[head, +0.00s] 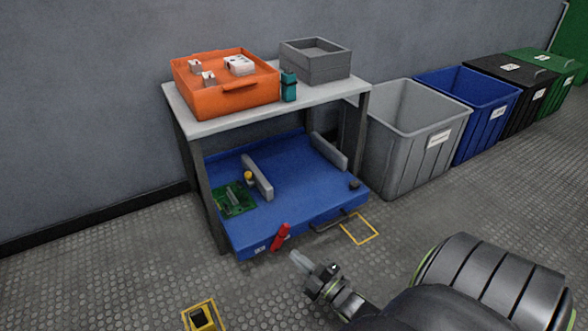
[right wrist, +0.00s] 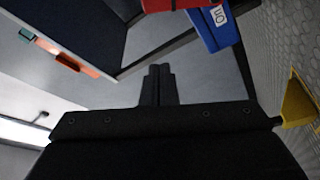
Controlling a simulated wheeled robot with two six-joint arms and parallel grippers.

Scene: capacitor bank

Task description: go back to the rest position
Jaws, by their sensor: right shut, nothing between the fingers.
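My right gripper (head: 301,262) is at the lower middle of the head view, in front of the blue pull-out tray (head: 292,171) and apart from it. Its fingers are shut with nothing between them; they also show closed in the right wrist view (right wrist: 158,72). A red object (head: 281,237) is at the front edge of the blue tray, a little left of and beyond the gripper. The red object and a corner of the blue tray (right wrist: 226,32) also show at the top of the right wrist view. My left gripper is in neither view.
On the grey table (head: 215,123) are an orange tray (head: 226,98) with small white parts, a grey bin (head: 320,70) and a teal object (head: 289,86). A green circuit board (head: 234,199) lies on the blue tray. A yellow holder (head: 200,317) stands in front. Large bins (head: 406,157) line the right.

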